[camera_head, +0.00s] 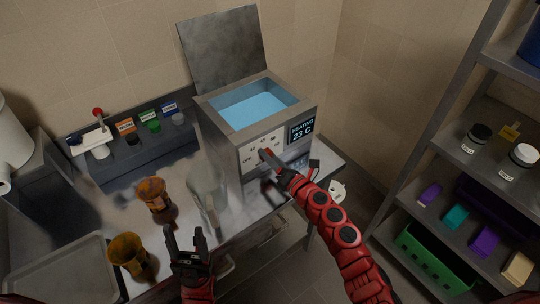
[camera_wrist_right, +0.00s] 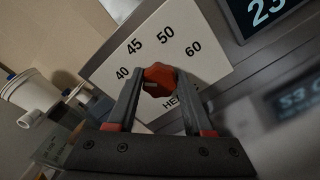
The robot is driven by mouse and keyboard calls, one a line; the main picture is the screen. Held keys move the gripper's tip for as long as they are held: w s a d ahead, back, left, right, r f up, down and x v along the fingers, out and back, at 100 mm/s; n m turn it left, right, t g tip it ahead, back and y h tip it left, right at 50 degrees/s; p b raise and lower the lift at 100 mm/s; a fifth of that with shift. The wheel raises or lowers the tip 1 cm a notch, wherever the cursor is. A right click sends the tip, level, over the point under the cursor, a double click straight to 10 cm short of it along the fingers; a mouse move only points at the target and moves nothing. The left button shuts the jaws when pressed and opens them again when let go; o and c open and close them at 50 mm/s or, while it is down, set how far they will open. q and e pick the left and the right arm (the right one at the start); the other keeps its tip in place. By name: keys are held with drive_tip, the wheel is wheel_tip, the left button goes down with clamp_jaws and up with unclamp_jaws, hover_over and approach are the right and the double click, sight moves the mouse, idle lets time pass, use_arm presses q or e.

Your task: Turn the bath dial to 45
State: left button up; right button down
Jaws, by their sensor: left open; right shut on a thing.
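The water bath (camera_head: 240,165) is a grey metal box on the bench with blue water inside and its lid raised. Its white dial plate (camera_head: 249,162) faces me. In the right wrist view the plate (camera_wrist_right: 183,33) shows 40, 45, 50 and 60 around a red dial (camera_wrist_right: 159,74). My right gripper (camera_wrist_right: 158,88) is shut on the red dial, with one finger on each side. Its fingers hide part of the plate, so I cannot tell where the dial points. The display (camera_head: 301,131) reads HEATING 23 C.
A clear bottle (camera_head: 205,190), an orange-brown jar (camera_head: 152,192) and an amber beaker (camera_head: 128,252) stand on the bench left of the bath. A metal shelf (camera_head: 470,150) stands at right.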

drive_tip(key=m+p, duration=0.2)
drive_tip(key=m, duration=0.3)
drive_tip(key=shift+m, duration=0.3)
drive_tip(key=shift+d+f+m+p, duration=0.1)
drive_tip(key=shift+m+p, duration=0.55)
drive_tip(key=shift+m, duration=0.85)
drive_tip(key=shift+c, duration=1.5)
unclamp_jaws()
drive_tip(key=shift+f, duration=0.1)
drive_tip(key=b+v, duration=0.3)
drive_tip(key=v, duration=1.4)
drive_tip(key=shift+s+d, duration=0.1)
